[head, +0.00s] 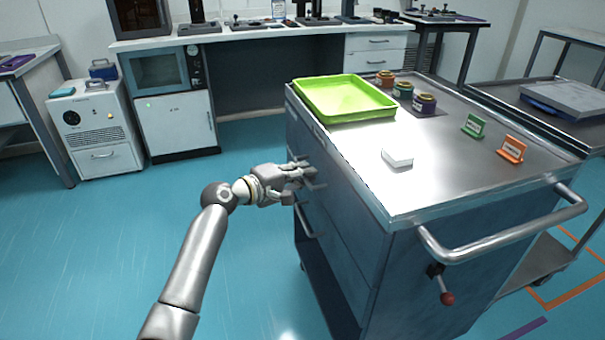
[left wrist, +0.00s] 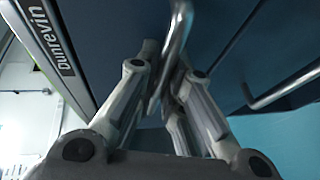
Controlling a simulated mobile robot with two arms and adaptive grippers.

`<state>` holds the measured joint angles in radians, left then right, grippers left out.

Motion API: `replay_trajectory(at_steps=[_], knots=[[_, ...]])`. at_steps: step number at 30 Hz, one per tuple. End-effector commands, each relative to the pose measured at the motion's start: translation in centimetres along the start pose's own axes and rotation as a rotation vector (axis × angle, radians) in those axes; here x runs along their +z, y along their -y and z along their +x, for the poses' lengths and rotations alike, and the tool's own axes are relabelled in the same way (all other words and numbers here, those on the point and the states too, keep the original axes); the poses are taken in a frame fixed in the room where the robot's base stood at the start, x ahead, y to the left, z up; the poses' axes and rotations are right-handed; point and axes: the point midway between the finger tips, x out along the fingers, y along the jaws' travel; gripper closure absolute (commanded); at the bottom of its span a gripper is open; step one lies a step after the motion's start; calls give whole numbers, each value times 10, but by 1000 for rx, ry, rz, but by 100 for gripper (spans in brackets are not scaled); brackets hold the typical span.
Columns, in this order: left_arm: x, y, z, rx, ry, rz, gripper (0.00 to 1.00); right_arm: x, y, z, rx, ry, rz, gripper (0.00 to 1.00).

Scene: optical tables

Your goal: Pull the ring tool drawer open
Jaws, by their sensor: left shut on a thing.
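A dark blue-grey tool cart (head: 345,205) with a steel top stands at the centre right, its drawer side facing left. My left gripper (head: 308,176) is at the upper part of that side. In the left wrist view, my left gripper (left wrist: 162,82) is shut on a metal drawer handle (left wrist: 177,40), with one finger on each side of the bar. The upper drawer front (left wrist: 215,35) behind the handle looks dark blue. I cannot read a ring tool label on it, and no drawer gap is clear. My right gripper is not in view.
A lower drawer handle (head: 305,221) sits below my gripper. On the cart top are a green tray (head: 345,98), a white block (head: 397,158), several small jars and two small stands. The cart has a push bar (head: 500,235). The blue floor (head: 120,240) left of the cart is clear.

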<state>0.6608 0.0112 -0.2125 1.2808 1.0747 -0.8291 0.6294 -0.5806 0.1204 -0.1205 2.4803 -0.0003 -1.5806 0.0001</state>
Motion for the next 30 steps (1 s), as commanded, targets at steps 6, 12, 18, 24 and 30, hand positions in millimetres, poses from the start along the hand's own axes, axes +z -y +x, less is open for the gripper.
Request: replay_trajectory(at_steps=[6, 12, 18, 24, 30], knots=[[-4, 4, -11, -4, 0, -2, 100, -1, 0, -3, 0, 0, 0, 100], [-18, 10, -42, -6, -2, 0, 100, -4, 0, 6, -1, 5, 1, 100], [-38, 20, -90, -8, -3, 1, 100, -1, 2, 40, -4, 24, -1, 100], [-58, 32, -141, -8, -2, 0, 100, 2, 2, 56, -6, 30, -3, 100], [-79, 44, -190, -7, -1, 0, 100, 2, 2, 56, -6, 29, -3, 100]])
